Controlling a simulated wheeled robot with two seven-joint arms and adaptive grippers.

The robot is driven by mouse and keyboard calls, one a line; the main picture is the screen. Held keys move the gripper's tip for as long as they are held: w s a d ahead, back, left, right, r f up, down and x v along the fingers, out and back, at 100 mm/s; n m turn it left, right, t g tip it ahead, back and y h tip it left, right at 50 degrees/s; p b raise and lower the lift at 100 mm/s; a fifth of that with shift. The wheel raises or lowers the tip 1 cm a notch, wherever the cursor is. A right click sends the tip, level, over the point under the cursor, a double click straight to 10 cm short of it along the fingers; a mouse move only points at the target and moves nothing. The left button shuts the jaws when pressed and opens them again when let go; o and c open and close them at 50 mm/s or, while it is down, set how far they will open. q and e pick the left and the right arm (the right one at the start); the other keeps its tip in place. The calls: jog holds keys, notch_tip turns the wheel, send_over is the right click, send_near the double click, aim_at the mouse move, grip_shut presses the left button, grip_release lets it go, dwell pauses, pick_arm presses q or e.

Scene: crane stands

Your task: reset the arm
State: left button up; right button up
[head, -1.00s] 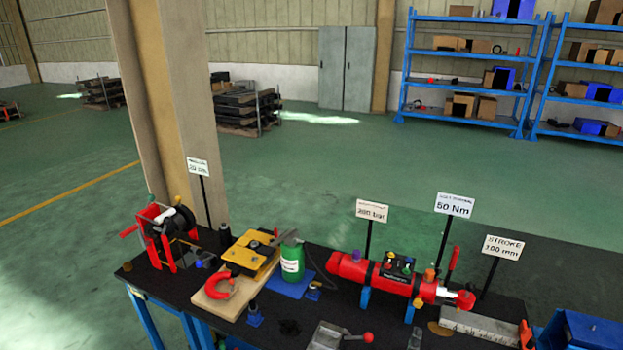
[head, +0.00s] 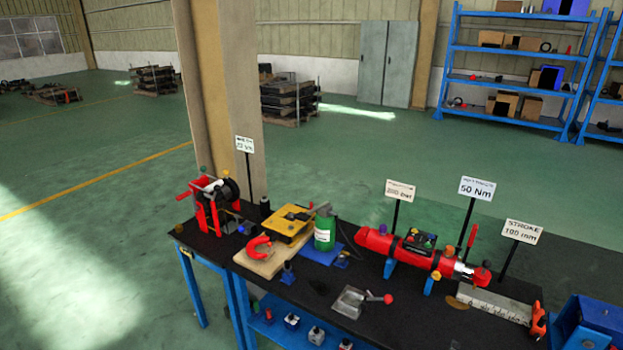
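Neither of my arms nor grippers shows in the head view. A workbench with a black top (head: 300,293) and blue legs stands ahead. On it, from left to right, are a red winch-like device (head: 212,205), a yellow plate (head: 287,223) on a wooden board (head: 268,262), a green bottle (head: 324,232) on a blue pad, and a red cylinder (head: 376,242) on blue supports. A grey metal piece with a red-knobbed lever (head: 362,301) lies near the front edge.
Signs on posts, such as the 50 Nm sign (head: 477,188), rise behind the tools. A blue box (head: 592,325) is at the lower right. A pillar (head: 222,100) stands behind the bench. Blue shelves (head: 515,85) are at the back right. Green floor (head: 90,250) is clear at left.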

jog(key=s+d+f+m+g+y, duration=0.1)
jog(key=s+d+f+m+g, duration=0.25)
jog(key=s+f, duration=0.4)
jog(key=s+d+f+m+g+y, duration=0.1)
jog(key=s+d+f+m+g, duration=0.3)
jog(key=s, duration=0.6)
jog(key=s+a+f+m+g+y, duration=0.1)
jog(key=s+a+f+g+y, duration=0.15)
jog(key=s+a+f, duration=0.4)
jog(key=s+a+f+m+g+y, duration=0.1)
jog(key=s+a+y, duration=0.3)
jog(key=s, duration=0.6)
jog(key=s+a+f+g, duration=0.1)
jog(key=s+f, duration=0.1)
jog(key=f, duration=1.3)
jog(key=s+a+f+g, duration=0.1)
jog(key=s+f, duration=0.1)
jog(key=f, duration=1.3)
pick_arm(q)
jog(key=shift+s, duration=0.15)
pick_arm(e)
jog(key=s+f+n, duration=0.1)
jog(key=s+f, duration=1.5)
jog(key=s, duration=0.3)
jog(key=shift+s+g+y, duration=0.2)
jog(key=shift+g+y, duration=0.2)
jog(key=shift+y, duration=0.05)
